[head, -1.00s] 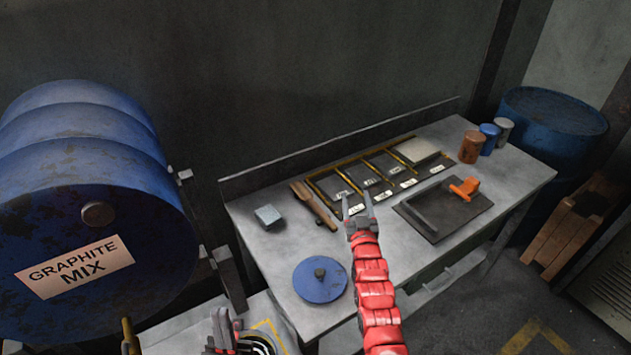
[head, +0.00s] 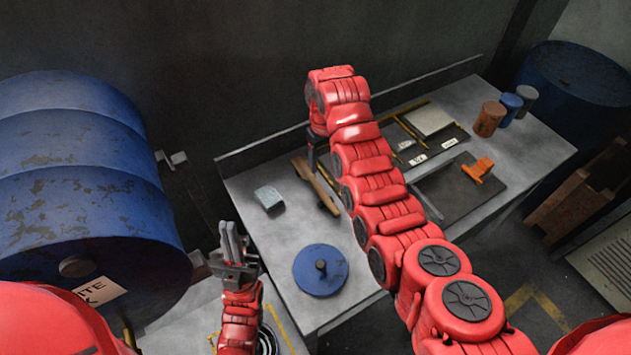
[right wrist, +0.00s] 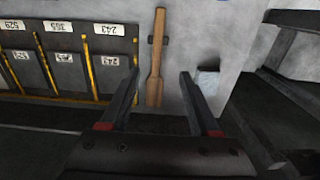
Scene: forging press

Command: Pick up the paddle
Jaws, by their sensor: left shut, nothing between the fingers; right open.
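The wooden paddle (head: 318,187) lies on the grey workbench, left of the number-plate tray, partly hidden by my right arm in the head view. In the right wrist view the paddle (right wrist: 157,60) shows whole, broad end toward the camera and narrow handle away. My right gripper (right wrist: 161,78) is open and empty, its fingers on either side of the paddle's line and apparently above it. In the head view its fingers are mostly hidden behind my arm. My left gripper (head: 233,240) is shut and empty at the bench's left, away from the paddle.
A small grey block (head: 269,198) and a round blue lid (head: 320,270) lie on the bench near the paddle. The yellow-edged tray (right wrist: 70,55) lies beside it. A dark plate (head: 447,197), an orange tool (head: 479,169) and cans (head: 489,119) stand right.

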